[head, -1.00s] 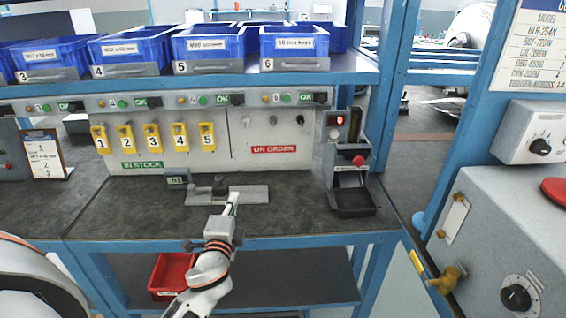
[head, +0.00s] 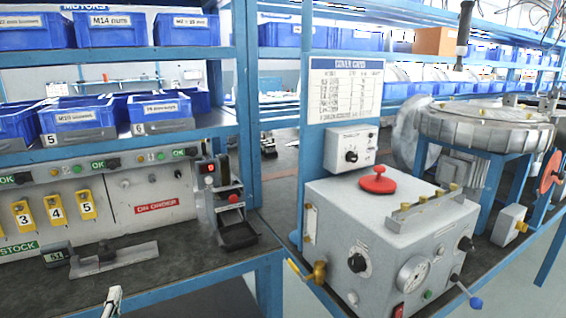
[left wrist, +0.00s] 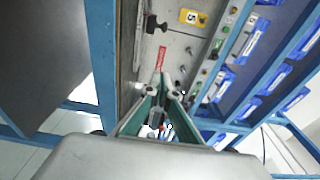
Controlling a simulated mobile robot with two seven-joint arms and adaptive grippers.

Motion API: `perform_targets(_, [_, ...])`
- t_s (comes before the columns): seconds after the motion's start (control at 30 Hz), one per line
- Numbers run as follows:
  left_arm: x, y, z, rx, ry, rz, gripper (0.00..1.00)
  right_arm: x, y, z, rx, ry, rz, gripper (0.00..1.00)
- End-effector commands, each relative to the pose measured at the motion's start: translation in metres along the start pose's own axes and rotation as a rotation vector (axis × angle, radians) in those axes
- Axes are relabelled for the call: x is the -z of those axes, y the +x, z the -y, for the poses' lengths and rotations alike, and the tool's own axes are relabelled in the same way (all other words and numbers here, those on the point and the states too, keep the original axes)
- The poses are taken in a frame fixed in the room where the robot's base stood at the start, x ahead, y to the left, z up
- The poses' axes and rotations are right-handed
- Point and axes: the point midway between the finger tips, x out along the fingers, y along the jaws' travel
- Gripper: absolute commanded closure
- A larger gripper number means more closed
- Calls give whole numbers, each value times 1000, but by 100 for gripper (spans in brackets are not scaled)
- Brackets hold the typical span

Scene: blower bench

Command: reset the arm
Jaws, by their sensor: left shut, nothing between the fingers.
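My left gripper (head: 113,296) shows only as a pale tip at the bottom left of the head view, in front of the workbench edge. In the left wrist view its two green-lined fingers (left wrist: 166,86) converge with nothing between them. It is shut and empty, apart from the bench objects. The rest of the left arm is outside the head view. My right gripper and arm are not in view.
The workbench (head: 175,272) carries a grey metal fixture (head: 125,258) and a black tray device (head: 238,235). Yellow numbered tags (head: 54,207) hang on the back panel. A grey control box (head: 385,245) with a red knob stands right. Blue bins (head: 78,117) fill the shelf.

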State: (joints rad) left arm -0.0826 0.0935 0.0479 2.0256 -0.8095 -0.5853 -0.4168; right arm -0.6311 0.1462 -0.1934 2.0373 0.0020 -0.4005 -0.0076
Motion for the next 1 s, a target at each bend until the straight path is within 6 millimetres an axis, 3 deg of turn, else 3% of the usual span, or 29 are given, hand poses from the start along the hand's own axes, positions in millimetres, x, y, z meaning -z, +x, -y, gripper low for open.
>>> perform_targets(0.07, [4, -5, -8, -21, -23, -16, 100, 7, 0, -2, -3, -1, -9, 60])
perform_targets(0.27, [41, -61, -75, -226, -285, -140, 100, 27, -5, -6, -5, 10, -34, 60])
perform_targets(0.37, [59, -100, -110, -352, -435, -183, 100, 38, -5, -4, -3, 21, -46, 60])
perform_targets(0.5, [82, -174, -160, -565, -684, -208, 100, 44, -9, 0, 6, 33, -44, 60])
perform_targets(0.6, [94, -228, -185, -710, -855, -193, 100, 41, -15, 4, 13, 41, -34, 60])
perform_targets(0.7, [102, -272, -202, -821, -990, -162, 100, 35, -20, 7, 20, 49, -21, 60])
perform_targets(0.8, [106, -301, -211, -893, -1078, -133, 100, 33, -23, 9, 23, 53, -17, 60])
perform_targets(1.0, [108, -318, -217, -937, -1135, -111, 100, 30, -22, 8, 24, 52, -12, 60])
